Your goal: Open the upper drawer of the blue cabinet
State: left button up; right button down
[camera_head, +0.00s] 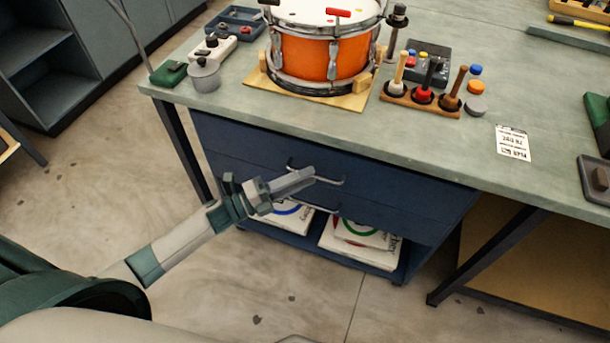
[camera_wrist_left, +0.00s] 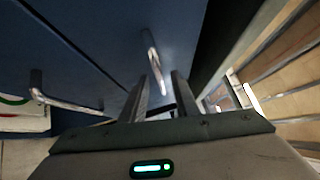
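The blue cabinet (camera_head: 420,228) stands under the workbench, and its drawer fronts look closed. The upper drawer (camera_head: 245,140) has a metal bar handle (camera_head: 334,182), partly hidden by my left gripper (camera_head: 303,180). In the left wrist view the upper handle (camera_wrist_left: 152,52) runs down toward the gap between my left fingertips (camera_wrist_left: 160,78). The fingers are apart; I cannot tell whether they touch the bar. The lower handle (camera_wrist_left: 65,102) shows at the left of the left wrist view, clear of the fingers. My right gripper is not in view.
Below the drawers, an open shelf (camera_head: 300,242) holds white boxes (camera_head: 365,238). The bench top (camera_head: 215,105) overhangs the drawers and carries an orange drum (camera_head: 320,58) and a tool rack (camera_head: 424,98). Dark bench legs (camera_head: 485,258) stand either side. Floor in front is clear.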

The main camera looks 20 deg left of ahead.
pick_arm(q)
jog(key=shift+w+d, duration=0.2)
jog(key=shift+d, duration=0.05)
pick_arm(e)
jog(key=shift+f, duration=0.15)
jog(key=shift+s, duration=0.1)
pick_arm(q)
grip_shut()
